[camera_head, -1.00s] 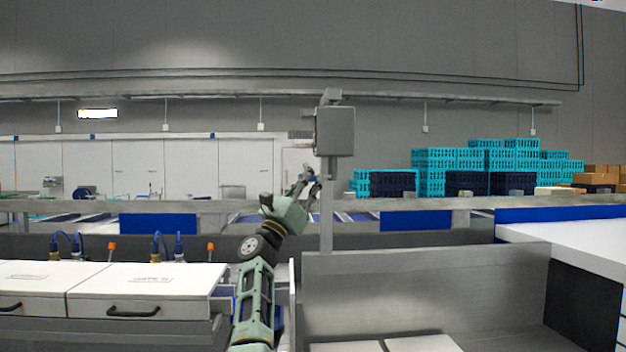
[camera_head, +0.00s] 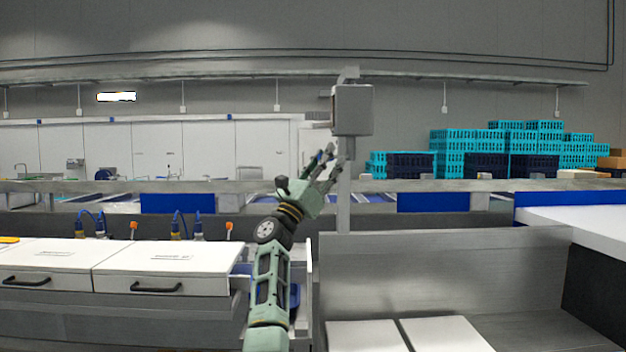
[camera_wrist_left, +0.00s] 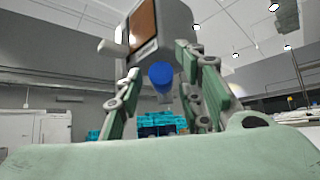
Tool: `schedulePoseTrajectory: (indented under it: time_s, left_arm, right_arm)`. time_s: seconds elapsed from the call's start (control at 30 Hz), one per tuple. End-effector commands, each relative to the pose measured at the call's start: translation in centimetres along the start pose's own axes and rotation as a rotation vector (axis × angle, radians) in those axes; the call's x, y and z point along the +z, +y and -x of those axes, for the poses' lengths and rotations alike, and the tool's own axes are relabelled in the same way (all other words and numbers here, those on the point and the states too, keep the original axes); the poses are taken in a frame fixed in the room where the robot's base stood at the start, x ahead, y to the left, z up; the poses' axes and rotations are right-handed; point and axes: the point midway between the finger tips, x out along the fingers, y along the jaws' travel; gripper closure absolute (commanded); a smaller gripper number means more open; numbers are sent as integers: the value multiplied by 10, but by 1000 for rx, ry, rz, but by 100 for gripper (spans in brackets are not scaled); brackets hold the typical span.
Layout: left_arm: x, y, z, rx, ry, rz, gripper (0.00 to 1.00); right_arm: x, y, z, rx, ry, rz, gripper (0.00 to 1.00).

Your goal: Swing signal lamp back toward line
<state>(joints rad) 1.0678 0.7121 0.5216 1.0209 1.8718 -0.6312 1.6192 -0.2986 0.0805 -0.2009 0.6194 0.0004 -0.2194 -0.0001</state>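The signal lamp looks to be the grey box (camera_head: 352,110) on top of a thin metal post (camera_head: 343,205), right of centre in the head view. In the left wrist view the grey box (camera_wrist_left: 170,30) is close overhead, with an orange-brown panel on its left face and a blue cylinder (camera_wrist_left: 160,77) under it. My left gripper (camera_head: 333,160) is just below and left of the box, beside the post, fingers pointing up. In the wrist view its fingers (camera_wrist_left: 160,75) are spread apart around the blue cylinder, with gaps visible. Contact cannot be told. My right gripper is out of view.
White drawers (camera_head: 165,265) with black handles stand at the lower left. A metal bin (camera_head: 440,275) holding pale panels is at the lower right. A metal rail (camera_head: 420,185) runs behind the post. Teal crates (camera_head: 470,140) are stacked far behind, and a white table (camera_head: 580,217) is right.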

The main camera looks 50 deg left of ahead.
Motion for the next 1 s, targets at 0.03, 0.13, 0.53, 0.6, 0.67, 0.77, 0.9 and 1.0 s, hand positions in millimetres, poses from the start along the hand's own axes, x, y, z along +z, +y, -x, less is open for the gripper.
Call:
schedulePoseTrajectory:
  time_s: [0.03, 0.13, 0.53, 0.6, 0.67, 0.77, 0.9, 1.0]
  left_arm:
    - [-2, 0, 8, 0, 3, -4, 65]
    - [-2, 0, 26, -1, 4, -4, 65]
    - [-1, -1, 96, -1, 2, 0, 65]
    - [-1, -1, 102, -1, 2, 0, 65]
    - [-1, 0, 105, -1, 1, -1, 65]
    - [0, 0, 108, 0, 0, -1, 65]
    - [0, 0, 108, 0, 0, -1, 65]
    - [0, 0, 108, 0, 0, 0, 65]
  right_arm:
    - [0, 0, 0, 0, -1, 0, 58]
    - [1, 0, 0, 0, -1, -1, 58]
    - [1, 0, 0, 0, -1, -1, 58]
    - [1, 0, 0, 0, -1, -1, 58]
    - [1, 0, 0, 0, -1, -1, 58]
    - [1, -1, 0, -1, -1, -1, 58]
    - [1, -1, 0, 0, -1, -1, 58]
    - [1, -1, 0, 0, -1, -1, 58]
